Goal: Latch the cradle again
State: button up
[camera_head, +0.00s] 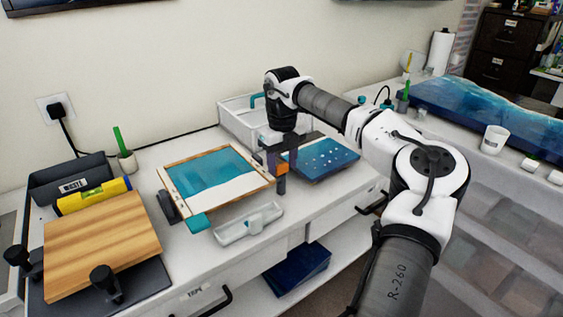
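I cannot tell for certain which thing is the cradle, and no latch shows clearly. A wooden board (100,243) lies on a dark base (140,284) at the left, with black knobs (106,280) at its near side. A wood-framed panel (214,187) with teal and white areas lies tilted mid-bench, with a dark upright piece (168,207) at its left. My gripper (277,180) points down by the panel's right corner, near a blue speckled board (320,158). An orange part shows at its fingers. Its finger gap is too small to judge.
A pale tray (232,232) lies in front of the framed panel. A yellow level (93,196) and dark waste bin (70,180) stand behind the wooden board. A white bin (236,122) stands behind my gripper. A white cup (494,139) is on the right bench.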

aim_at(283, 164)
jog(key=shift+o, duration=0.6)
jog(key=shift+a, duration=0.1)
jog(key=shift+s+a, duration=0.1)
jog(key=shift+a+r+p, duration=0.1)
jog(key=shift+r+p, duration=0.4)
notch_tip(283, 164, up, 6)
jog(key=p, duration=0.4)
jog(key=shift+d+r+p, duration=0.3)
jog(key=shift+r+p, duration=0.05)
jog(key=shift+r, duration=0.2)
jog(key=shift+f, duration=0.1)
